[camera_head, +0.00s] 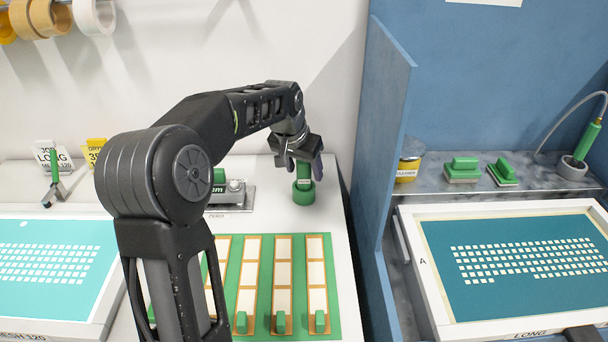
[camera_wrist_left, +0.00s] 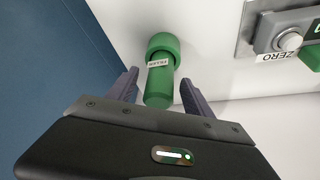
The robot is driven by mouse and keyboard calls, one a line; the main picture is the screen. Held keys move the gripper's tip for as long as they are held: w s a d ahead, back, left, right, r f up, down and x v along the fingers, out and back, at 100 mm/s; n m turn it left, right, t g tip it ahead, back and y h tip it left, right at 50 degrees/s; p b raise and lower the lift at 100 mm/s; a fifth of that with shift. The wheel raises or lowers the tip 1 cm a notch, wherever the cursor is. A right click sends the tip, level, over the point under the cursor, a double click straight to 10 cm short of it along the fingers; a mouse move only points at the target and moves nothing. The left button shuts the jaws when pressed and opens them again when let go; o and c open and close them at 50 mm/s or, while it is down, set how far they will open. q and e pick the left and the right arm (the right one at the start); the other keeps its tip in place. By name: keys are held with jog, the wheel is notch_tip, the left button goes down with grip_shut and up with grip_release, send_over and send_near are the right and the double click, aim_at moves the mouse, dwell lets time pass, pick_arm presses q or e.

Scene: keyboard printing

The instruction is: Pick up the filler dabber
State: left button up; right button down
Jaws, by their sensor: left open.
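The filler dabber (camera_head: 304,188) is green, with a round handle and a wider base, and stands on the white counter. In the left wrist view the dabber (camera_wrist_left: 161,70) carries a small white label reading FILLER. My left gripper (camera_head: 304,168) is over it in the head view, its fingers pointing down. In the left wrist view my left gripper (camera_wrist_left: 158,88) is open, with one finger on each side of the dabber's handle. A gap shows between the right finger and the handle. My right gripper is not clearly in view.
A scale (camera_head: 235,197) stands just left of the dabber. A blue partition (camera_head: 379,150) rises to its right. A green mat (camera_head: 262,300) with several strips lies in front. Framed screens lie left (camera_head: 98,325) and right (camera_head: 480,208).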

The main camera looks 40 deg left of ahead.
pick_arm(q)
jog(key=shift+f, duration=0.1)
jog(key=shift+c, duration=0.4)
grip_shut()
dwell(0.6)
